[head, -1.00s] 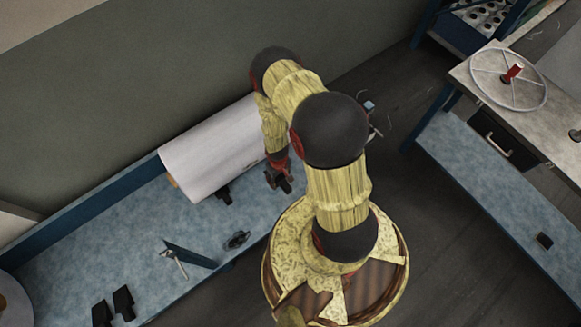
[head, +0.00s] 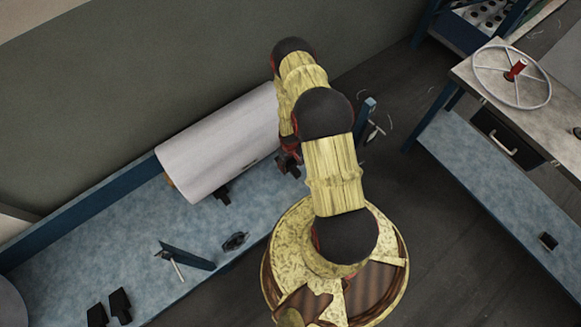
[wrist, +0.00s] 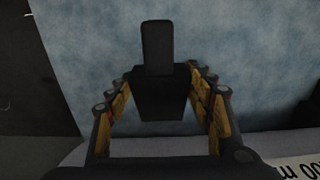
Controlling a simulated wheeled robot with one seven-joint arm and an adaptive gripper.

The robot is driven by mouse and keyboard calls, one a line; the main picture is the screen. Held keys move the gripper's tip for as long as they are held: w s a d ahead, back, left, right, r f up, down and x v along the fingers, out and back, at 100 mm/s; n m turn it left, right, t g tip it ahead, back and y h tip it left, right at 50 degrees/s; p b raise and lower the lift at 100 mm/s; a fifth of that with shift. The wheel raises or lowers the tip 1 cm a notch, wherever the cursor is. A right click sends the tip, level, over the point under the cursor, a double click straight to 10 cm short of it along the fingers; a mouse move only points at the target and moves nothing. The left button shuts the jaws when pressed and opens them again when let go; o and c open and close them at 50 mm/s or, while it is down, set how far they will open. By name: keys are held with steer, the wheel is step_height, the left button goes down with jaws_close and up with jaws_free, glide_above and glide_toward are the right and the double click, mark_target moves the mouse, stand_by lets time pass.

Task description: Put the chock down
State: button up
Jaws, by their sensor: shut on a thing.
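My gripper (head: 288,162) is at the right end of the white roll, over the blue bench top and partly hidden by my arm. In the wrist view my gripper (wrist: 162,112) is shut on a black chock (wrist: 160,95), a block with a narrower upright part. The chock sits between the two yellow-lined fingers with the mottled blue surface behind it. I cannot tell whether it touches that surface. A similar black block (head: 222,194) shows at the lower edge of the roll.
The white roll (head: 218,145) lies along the blue bench (head: 75,262). Two black blocks (head: 120,304), a blue bracket with a rod (head: 188,258) and a small dark part (head: 235,241) stand on it. A grey table with a wire wheel (head: 511,76) is at right.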

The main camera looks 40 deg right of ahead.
mark_target(291, 166)
steer(key=shift+w+d+f, duration=0.1)
steer(key=shift+d+f, duration=0.2)
steer(key=shift+f, duration=0.1)
steer(key=shift+w+d+f+b, duration=0.15)
steer(key=shift+f+b, duration=0.5)
steer(key=shift+f, duration=0.95)
steer(key=shift+f, duration=0.1)
steer(key=o, duration=1.4)
steer(key=shift+c, duration=0.2)
steer(key=shift+o, duration=0.6)
